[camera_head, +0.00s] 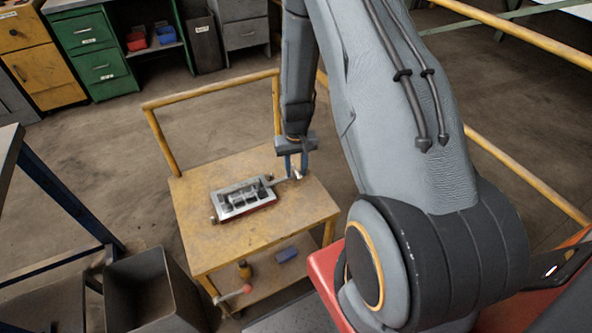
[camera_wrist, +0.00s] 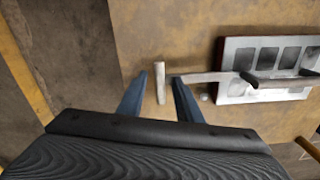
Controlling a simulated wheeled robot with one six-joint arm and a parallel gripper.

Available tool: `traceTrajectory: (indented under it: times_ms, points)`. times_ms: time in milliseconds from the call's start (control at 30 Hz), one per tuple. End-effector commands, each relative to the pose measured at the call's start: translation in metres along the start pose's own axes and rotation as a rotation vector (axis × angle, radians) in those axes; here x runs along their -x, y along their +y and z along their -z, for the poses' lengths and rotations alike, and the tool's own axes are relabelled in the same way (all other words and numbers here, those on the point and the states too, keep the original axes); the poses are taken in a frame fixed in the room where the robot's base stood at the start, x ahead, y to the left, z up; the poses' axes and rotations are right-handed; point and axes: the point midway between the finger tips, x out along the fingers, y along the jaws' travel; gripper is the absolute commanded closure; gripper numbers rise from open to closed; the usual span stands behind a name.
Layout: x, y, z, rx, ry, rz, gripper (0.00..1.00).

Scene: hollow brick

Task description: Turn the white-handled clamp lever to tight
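The clamp lever's white handle (camera_wrist: 160,82) shows in the wrist view between my two blue fingertips, with gaps on both sides. It also shows in the head view (camera_head: 297,175) near the table's right side. The lever's pale arm (camera_wrist: 207,77) runs from near the handle to the metal fixture (camera_wrist: 233,55), where a dark-gripped part lies across the frame. In the head view the fixture (camera_head: 228,207) lies on the table, left of my gripper. My gripper (camera_head: 296,172) points down, open, its fingers around the handle without visible contact. I cannot tell their exact height relative to it.
The yellow wheeled table (camera_head: 205,250) has raised rails at its back. Its lower shelf holds a blue block (camera_head: 286,254) and a small orange-brown item (camera_head: 244,270). A grey bin (camera_head: 150,290) stands front left. The tabletop in front of the fixture is clear.

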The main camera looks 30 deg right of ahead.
Motion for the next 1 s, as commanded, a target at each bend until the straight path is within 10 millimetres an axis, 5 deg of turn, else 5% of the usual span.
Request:
traceTrajectory:
  times_ms: [533, 1000]
  points:
    - [0.067, 0.0, 0.001, -0.001, 0.002, 0.0, 0.68]
    - [0.075, 0.0, 0.0, -0.001, 0.0, 0.0, 0.68]
